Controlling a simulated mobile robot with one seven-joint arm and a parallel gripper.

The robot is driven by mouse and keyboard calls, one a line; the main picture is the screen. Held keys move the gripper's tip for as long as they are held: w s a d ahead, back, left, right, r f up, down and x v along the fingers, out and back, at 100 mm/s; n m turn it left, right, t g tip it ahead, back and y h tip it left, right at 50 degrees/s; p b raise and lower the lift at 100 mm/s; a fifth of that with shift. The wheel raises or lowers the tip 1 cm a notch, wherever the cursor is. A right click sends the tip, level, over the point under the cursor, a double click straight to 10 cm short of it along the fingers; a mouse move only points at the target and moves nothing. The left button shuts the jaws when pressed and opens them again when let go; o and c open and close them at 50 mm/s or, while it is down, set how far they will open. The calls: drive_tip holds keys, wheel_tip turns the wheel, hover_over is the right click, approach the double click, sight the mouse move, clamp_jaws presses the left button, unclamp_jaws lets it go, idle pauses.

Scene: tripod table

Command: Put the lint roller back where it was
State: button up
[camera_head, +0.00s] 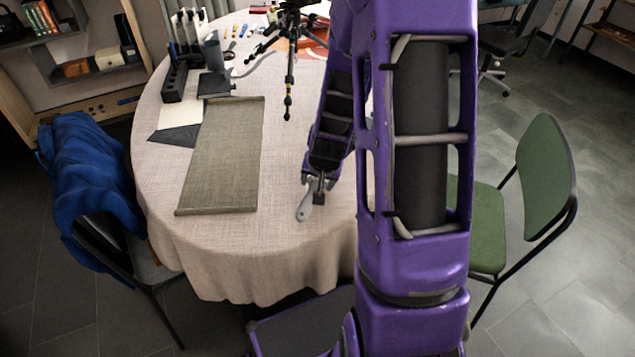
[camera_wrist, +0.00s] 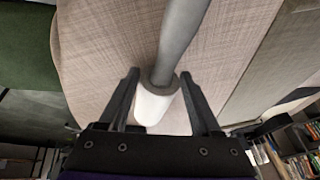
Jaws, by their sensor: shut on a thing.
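My gripper (camera_head: 318,190) is shut on the lint roller and holds it over the front right part of the round, cloth-covered table (camera_head: 285,250). In the head view the lint roller (camera_head: 304,208) shows as a small light grey piece below the jaws, and the rest is hard to see. In the wrist view the lint roller (camera_wrist: 182,42) is a long grey cylinder with a white end, lying between the two black fingers of my gripper (camera_wrist: 160,92). I cannot tell whether it touches the cloth.
A grey-green runner (camera_head: 222,160) lies left of my gripper. A small black tripod (camera_head: 290,60) stands behind. A dark organizer (camera_head: 180,80) and papers sit at the back left. A green chair (camera_head: 545,165) and a chair with a blue cloth (camera_head: 90,170) flank the table. The front cloth is clear.

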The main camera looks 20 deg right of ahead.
drive_tip(key=shift+f, duration=0.1)
drive_tip(key=o, duration=1.3)
drive_tip(key=shift+r, duration=0.45)
drive_tip(key=p+v, duration=0.3)
drive_tip(key=v, duration=0.8)
drive_tip(key=shift+s+r, duration=0.15)
drive_tip(key=shift+r, duration=0.05)
